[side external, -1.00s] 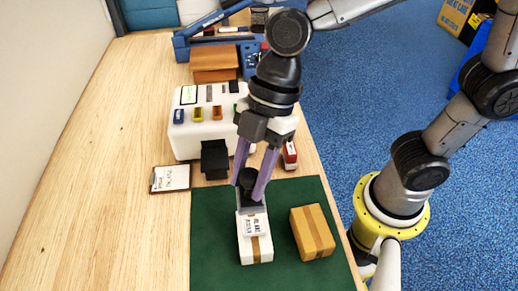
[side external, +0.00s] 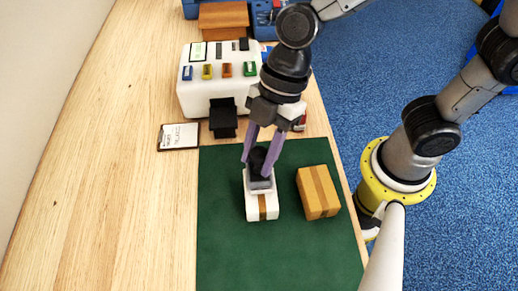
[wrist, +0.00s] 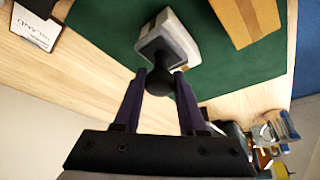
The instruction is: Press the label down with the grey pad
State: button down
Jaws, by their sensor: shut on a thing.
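The grey pad (side external: 261,187) has a black knob handle (side external: 258,158). My gripper (side external: 257,163) is shut on this knob, with one purple finger on each side; the wrist view also shows the grip (wrist: 161,76). The pad is over the rear part of a small white box (side external: 262,210) with a brown tape strip, on the green mat (side external: 230,255). I cannot tell whether the pad touches the box top. The label is not visible now; the pad covers that part of the box. The wrist view also shows the pad (wrist: 166,42).
A brown carton (side external: 318,193) stands right of the white box. A white label machine (side external: 215,88) with a black front tray (side external: 223,118) stands behind, and a white card (side external: 179,136) lies left of it. The front of the mat is clear.

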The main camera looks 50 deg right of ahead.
aim_at(260, 185)
jog(key=shift+f, duration=0.45)
dwell(1.1)
jog(key=shift+s+a, duration=0.55)
jog(key=shift+s, duration=0.1)
jog(key=shift+s+a, duration=0.45)
jog(key=shift+a, duration=0.05)
jog(key=shift+r, duration=0.15)
dwell(0.5)
notch_tip(260, 185, up, 7)
dwell(0.8)
